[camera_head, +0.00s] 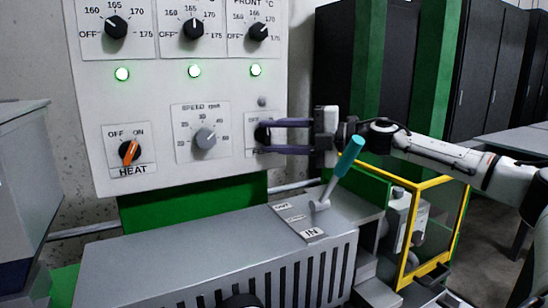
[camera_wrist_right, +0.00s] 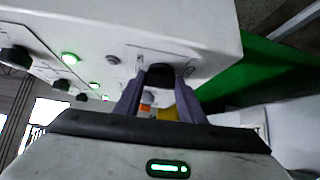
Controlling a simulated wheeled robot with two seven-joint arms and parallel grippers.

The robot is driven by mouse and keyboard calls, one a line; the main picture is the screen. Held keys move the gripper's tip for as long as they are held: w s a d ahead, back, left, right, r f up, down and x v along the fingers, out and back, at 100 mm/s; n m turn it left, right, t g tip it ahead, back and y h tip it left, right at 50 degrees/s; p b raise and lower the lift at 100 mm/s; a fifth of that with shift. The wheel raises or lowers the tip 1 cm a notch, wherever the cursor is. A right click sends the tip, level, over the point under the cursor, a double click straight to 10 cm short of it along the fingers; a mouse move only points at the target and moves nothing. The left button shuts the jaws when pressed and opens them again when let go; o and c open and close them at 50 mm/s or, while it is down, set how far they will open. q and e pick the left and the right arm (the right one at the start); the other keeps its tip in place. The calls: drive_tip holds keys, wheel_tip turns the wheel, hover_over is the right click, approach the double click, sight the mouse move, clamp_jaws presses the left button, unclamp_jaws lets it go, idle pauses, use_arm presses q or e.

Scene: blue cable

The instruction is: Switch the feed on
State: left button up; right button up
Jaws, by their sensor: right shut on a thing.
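The switch panel (camera_head: 175,85) stands upright at the back left. At its lower right is a small labelled plate with a black knob (camera_head: 261,133); the plate's lettering is mostly hidden by my gripper. My right gripper (camera_head: 264,136) reaches in from the right and its purple fingers are shut on this knob. In the right wrist view the black knob (camera_wrist_right: 160,72) sits between the two fingertips (camera_wrist_right: 160,88). The knob's pointer direction cannot be made out. A small lamp (camera_head: 262,101) above the plate is grey and unlit. My left gripper is not in view.
The orange HEAT switch (camera_head: 129,151) points toward ON. The SPEED dial (camera_head: 205,138) lies left of my gripper. Three green lamps glow above. A teal-handled lever (camera_head: 345,162) stands close below my right gripper, beside a yellow-framed guard (camera_head: 404,250).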

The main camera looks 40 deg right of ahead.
drive_tip(key=m+t+b, duration=0.1)
drive_tip(key=b, duration=0.2)
drive_tip(key=shift+f+y, duration=0.3)
drive_tip(key=shift+f, duration=0.1)
drive_tip(key=shift+r+m+t+b, duration=0.15)
drive_tip(key=shift+m+t+b, duration=0.3)
drive_tip(key=shift+b, duration=0.4)
drive_tip(key=shift+r, duration=0.1)
drive_tip(key=o, duration=1)
drive_tip(key=shift+o, duration=0.2)
